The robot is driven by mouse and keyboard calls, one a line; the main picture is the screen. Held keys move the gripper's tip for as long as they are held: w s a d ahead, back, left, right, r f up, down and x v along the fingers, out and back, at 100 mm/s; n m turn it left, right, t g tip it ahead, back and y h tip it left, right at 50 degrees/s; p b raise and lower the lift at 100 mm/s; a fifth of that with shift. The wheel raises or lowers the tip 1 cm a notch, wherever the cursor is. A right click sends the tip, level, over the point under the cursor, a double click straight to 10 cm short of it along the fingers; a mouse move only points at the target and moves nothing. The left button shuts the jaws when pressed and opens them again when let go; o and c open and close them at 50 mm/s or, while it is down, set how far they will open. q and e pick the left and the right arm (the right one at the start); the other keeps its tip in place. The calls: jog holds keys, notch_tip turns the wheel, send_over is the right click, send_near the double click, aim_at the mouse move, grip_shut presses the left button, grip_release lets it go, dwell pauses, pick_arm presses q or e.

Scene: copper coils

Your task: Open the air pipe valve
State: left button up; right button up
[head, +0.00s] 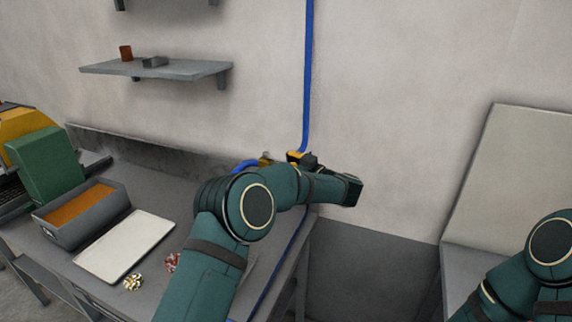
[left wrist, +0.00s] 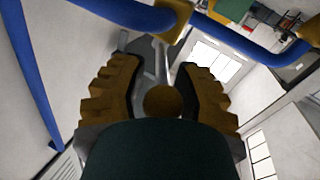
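The air pipe valve has a brass body (left wrist: 176,20) between blue pipes, with a thin silver lever (left wrist: 164,62) ending in a round brown knob (left wrist: 162,101). In the head view, a small part of the brass fitting (head: 265,160) shows beside my left arm. My left gripper (left wrist: 160,88) has its two ridged yellow-brown fingers apart, one on each side of the lever and knob. Gaps show beside the knob, so it does not look gripped. In the head view, my left gripper (head: 297,157) is small and partly hidden behind the arm. My right gripper is out of frame.
A blue pipe (head: 308,75) runs down the wall. The grey workbench (head: 190,205) holds a bin (head: 80,222) of copper-coloured material, a white tray (head: 125,245) and a green box (head: 45,165). A shelf (head: 155,70) is above. A pale panel (head: 520,170) stands at right.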

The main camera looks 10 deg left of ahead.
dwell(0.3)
pick_arm(q)
jog(key=v, duration=1.2)
